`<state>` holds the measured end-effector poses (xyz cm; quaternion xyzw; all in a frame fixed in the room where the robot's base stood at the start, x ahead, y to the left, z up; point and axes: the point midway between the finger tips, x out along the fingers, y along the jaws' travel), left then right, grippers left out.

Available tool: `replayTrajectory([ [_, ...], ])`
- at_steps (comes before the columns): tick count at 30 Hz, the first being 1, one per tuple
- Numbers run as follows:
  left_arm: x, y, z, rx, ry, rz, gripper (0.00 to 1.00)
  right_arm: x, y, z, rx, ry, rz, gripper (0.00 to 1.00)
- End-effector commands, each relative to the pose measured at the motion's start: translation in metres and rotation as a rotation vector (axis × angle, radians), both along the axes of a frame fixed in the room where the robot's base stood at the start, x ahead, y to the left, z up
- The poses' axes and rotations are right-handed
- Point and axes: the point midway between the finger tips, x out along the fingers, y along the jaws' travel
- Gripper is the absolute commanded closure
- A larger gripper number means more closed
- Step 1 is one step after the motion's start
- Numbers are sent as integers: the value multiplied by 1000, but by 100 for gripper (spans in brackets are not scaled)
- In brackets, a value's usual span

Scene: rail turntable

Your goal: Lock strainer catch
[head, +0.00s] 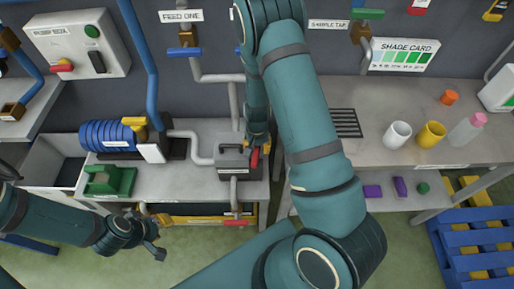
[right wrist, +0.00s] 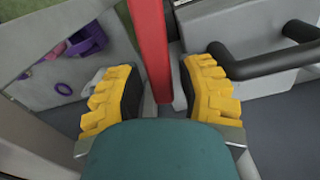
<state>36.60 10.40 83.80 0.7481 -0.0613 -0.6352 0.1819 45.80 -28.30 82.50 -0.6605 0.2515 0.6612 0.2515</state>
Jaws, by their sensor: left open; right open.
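The strainer (head: 238,172) is a grey box with a black handle on its lid, on the grey bench in the head view. In the right wrist view the black handle (right wrist: 265,60) shows at the right. The red catch (head: 254,159) is at the strainer's right side. My right gripper (head: 258,143) is over it, partly hidden by my arm. In the right wrist view the red catch (right wrist: 152,50) stands between the open yellow fingers of my right gripper (right wrist: 160,92), with gaps visible. My left gripper (head: 150,238) is open and empty, in front of the bench at lower left.
A blue ribbed motor (head: 106,136) and a green block (head: 108,181) are left of the strainer. A grey pipe (head: 190,141) meets its left side. A red-handled valve (head: 236,222) is below it. White cup (head: 397,135) and yellow cup (head: 431,134) stand on the right bench.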

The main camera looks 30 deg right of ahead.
Motion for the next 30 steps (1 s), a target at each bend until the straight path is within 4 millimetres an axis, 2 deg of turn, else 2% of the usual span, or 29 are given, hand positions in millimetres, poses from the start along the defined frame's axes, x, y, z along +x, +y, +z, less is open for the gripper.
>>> replayTrajectory([
  [9, 0, 0, 0, 0, 0, 0, 66, 0, 0, -3, 0, -1, 0, 63],
  [10, 0, 0, 0, 0, 0, 0, 66, 0, 0, -3, 0, -1, 0, 60],
  [13, 0, 0, 0, 0, 0, 0, 66, 0, 0, -3, 0, -1, 0, 95],
  [14, 0, 0, 0, 0, 0, 0, 66, 0, 0, -3, 0, -1, 0, 100],
  [30, 0, 0, 1, 0, 0, 0, 66, -1, 0, -3, 0, 0, -69, 100],
])
